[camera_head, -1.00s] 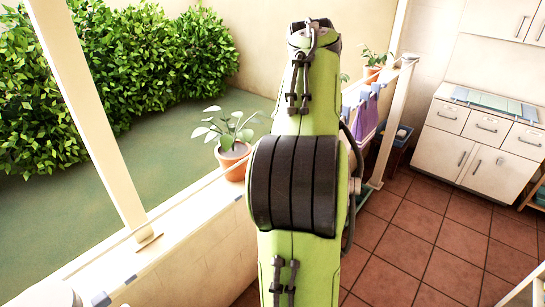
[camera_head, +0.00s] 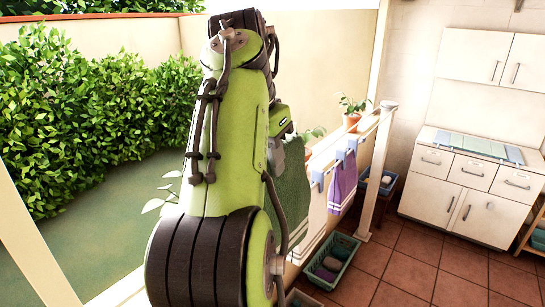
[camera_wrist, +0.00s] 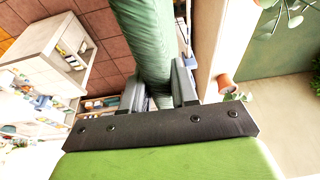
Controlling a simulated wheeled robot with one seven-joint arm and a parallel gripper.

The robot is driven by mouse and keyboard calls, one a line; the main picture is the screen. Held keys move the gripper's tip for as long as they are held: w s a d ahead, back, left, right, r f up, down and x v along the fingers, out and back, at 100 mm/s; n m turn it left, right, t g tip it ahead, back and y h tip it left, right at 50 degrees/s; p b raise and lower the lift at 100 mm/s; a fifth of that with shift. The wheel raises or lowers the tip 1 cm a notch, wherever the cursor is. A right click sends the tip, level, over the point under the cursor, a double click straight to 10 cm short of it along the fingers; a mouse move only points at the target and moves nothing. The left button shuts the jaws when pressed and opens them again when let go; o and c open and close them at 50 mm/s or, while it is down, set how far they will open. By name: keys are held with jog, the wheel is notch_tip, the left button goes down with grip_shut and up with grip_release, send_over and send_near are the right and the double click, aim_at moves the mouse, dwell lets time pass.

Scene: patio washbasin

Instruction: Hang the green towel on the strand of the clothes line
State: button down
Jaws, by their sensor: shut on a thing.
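The green towel (camera_head: 290,190) hangs down beside my arm in the head view, partly hidden by it. In the wrist view the towel (camera_wrist: 142,40) is bunched between the two grey fingers of my gripper (camera_wrist: 160,88), which is shut on it. The fingertips are hidden or unclear in the head view. The clothes line carries blue pegs (camera_head: 340,158) along the railing, to the right of the towel. A purple towel (camera_head: 342,184) hangs from it. The strand itself is too thin to make out, and I see no contact between it and the green towel.
A green crate (camera_head: 333,262) stands on the tiled floor below the line. A potted plant (camera_head: 352,118) sits on the railing. White cabinets (camera_head: 465,185) stand at right. The tiled floor (camera_head: 415,275) between them is clear. A hedge (camera_head: 95,120) lies beyond the railing.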

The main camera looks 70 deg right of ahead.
jog(key=w, duration=0.2)
jog(key=w+p, duration=0.1)
jog(key=w, duration=0.1)
jog(key=shift+d+f, duration=0.3)
jog(key=shift+d, duration=0.1)
jog(key=w+p, duration=0.1)
jog(key=w, duration=0.1)
jog(key=w+d+p, duration=0.1)
jog(key=w, duration=0.1)
jog(key=shift+w+d+p, duration=0.1)
jog(key=shift+w+p, duration=0.05)
jog(key=shift+p, duration=0.2)
